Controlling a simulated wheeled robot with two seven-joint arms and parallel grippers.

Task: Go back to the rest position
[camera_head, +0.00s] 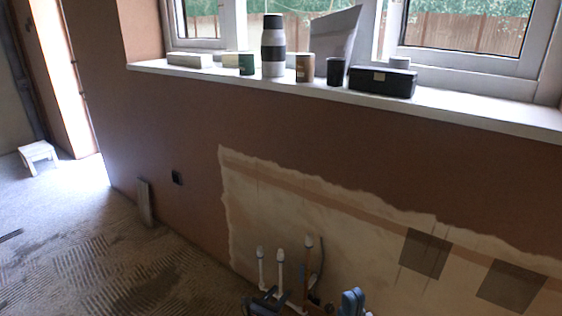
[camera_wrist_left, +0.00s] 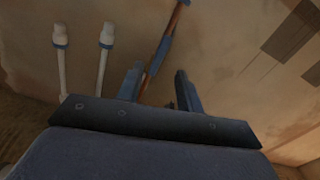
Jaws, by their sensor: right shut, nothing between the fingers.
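My left gripper (camera_wrist_left: 159,76) shows in the left wrist view with its two fingers apart and nothing between them. In the head view its dark and blue parts (camera_head: 270,297) are at the bottom edge, low by the pipe stubs, partly cut off. My right gripper (camera_head: 352,299) is at the bottom edge of the head view, to the right of the left one. Its blue fingers are together and hold nothing. Most of both arms is out of view.
White-capped pipes (camera_head: 280,268) and a copper pipe (camera_head: 308,265) rise before the patched wall (camera_head: 340,225). The windowsill (camera_head: 470,112) carries a flask (camera_head: 273,50), a black box (camera_head: 382,81) and several small items. A white stool (camera_head: 38,155) stands at left; the floor between is mostly clear.

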